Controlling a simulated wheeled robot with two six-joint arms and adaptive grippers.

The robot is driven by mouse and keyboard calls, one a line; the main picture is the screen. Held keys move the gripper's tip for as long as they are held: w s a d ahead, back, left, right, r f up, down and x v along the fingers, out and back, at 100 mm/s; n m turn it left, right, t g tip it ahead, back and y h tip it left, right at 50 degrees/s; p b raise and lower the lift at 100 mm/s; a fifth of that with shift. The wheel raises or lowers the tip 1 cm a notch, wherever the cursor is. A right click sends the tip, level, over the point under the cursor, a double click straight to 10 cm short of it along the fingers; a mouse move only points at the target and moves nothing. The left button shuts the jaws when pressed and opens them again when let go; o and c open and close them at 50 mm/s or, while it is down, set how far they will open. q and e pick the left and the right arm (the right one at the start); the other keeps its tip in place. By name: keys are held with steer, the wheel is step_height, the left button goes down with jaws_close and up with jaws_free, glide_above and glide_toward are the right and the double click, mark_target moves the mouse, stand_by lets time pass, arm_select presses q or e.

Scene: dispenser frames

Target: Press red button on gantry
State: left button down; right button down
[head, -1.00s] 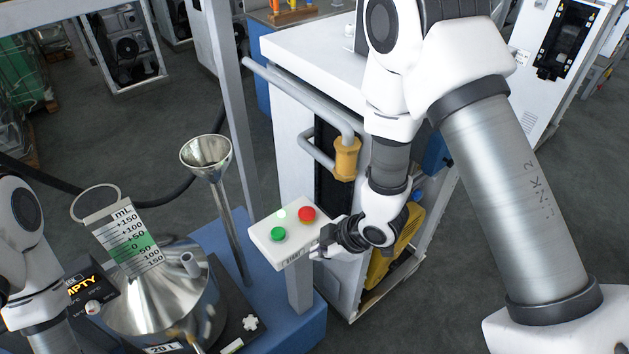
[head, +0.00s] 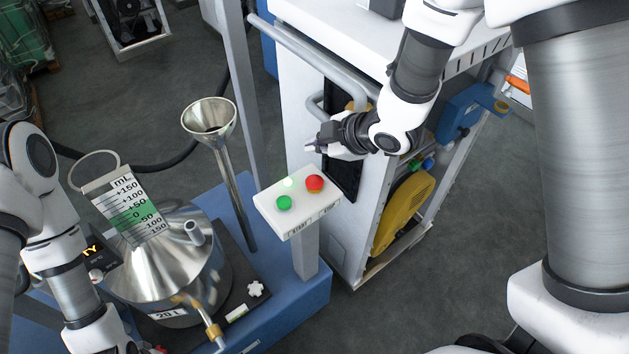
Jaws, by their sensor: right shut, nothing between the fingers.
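The red button (head: 314,183) sits on the right part of a white control box (head: 272,209) on a grey post. A green button (head: 284,203) sits to its left, and a small pale lit lamp (head: 288,183) is behind them. My right gripper (head: 314,146) is shut and empty. It shows above and behind the red button in the picture, apart from it, pointing left. My left arm comes in at the lower left; its gripper is hard to make out near the bottom edge.
A steel funnel (head: 208,118) on a tall stem stands left of the box. A steel vessel (head: 168,262) marked 20 L sits on the blue base, with a mL scale card (head: 128,212) above it. A white cabinet with a grey pipe (head: 310,50) stands behind my right gripper.

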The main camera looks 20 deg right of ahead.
mark_target(316, 181)
step_height(316, 181, down, 7)
steer(key=b, duration=0.5)
steer(key=shift+w, duration=0.1)
steer(key=shift+f+b, duration=0.35)
steer(key=shift+b, duration=0.1)
stand_by(0.5)
steer(key=shift+f+b, duration=0.3)
steer(key=shift+f, duration=0.1)
steer(key=shift+f+b, duration=0.35)
steer(key=shift+f, duration=0.1)
stand_by(0.6)
steer(key=shift+r+p, duration=0.8)
steer(key=shift+r, duration=0.1)
